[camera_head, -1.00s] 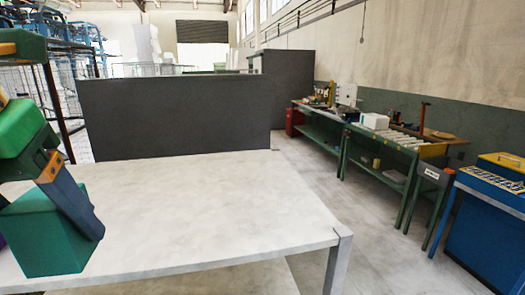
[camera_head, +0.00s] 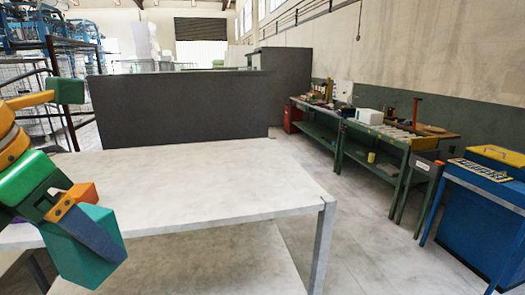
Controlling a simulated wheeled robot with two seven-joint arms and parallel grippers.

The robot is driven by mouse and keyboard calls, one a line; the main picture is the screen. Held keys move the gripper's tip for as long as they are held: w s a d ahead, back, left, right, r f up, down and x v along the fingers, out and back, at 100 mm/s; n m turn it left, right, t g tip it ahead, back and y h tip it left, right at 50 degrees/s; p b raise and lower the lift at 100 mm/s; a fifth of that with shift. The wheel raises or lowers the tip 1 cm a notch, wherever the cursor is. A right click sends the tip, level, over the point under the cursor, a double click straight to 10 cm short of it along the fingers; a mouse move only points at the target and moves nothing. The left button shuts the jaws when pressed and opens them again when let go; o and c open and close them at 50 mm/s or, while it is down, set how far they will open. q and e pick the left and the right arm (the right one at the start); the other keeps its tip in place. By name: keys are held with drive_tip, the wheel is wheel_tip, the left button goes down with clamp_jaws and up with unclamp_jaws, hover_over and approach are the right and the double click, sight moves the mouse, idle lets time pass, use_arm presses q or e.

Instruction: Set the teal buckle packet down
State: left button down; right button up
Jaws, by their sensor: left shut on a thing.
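The teal buckle packet (camera_head: 85,262) shows at the lower left as a teal block, tilted. My left gripper (camera_head: 98,238) is shut on it, with one grey finger lying across its near face. The far finger is mostly hidden behind the packet. The packet is held in front of the near left edge of the pale table (camera_head: 215,185) and overlaps that edge in the picture. I cannot tell its exact height against the tabletop. My right gripper is not in view.
Green workbenches (camera_head: 375,145) with small items and a blue cabinet (camera_head: 480,235) stand at the right. Open floor lies between them and the table.

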sight(112, 273)
use_arm(q)
drive_tip(key=f+m+h, duration=0.1)
drive_tip(key=f+m, duration=0.1)
drive_tip(key=f+m+g, duration=0.1)
drive_tip(key=f+m, duration=0.1)
drive_tip(key=m, duration=0.1)
drive_tip(key=w+f+m+h, duration=0.1)
drive_tip(key=f+m, duration=0.1)
drive_tip(key=shift+d+f+h+b, duration=0.1)
drive_tip(key=shift+d+h+b, duration=0.2)
drive_tip(key=shift+d+b, duration=0.1)
wheel_tip(112, 273, down, 21)
drive_tip(key=s+d+m+g+y+b, duration=0.1)
drive_tip(key=m+g, duration=0.3)
drive_tip(key=m, duration=0.9)
drive_tip(key=s+d+m+g+y+b, duration=0.1)
drive_tip(key=d+m+g+y, duration=0.1)
drive_tip(key=m, duration=1.1)
drive_tip(key=shift+s+f+g+y, duration=0.15)
drive_tip(key=shift+g+y, duration=0.15)
drive_tip(key=shift+g, duration=0.6)
drive_tip(key=shift+a, duration=0.1)
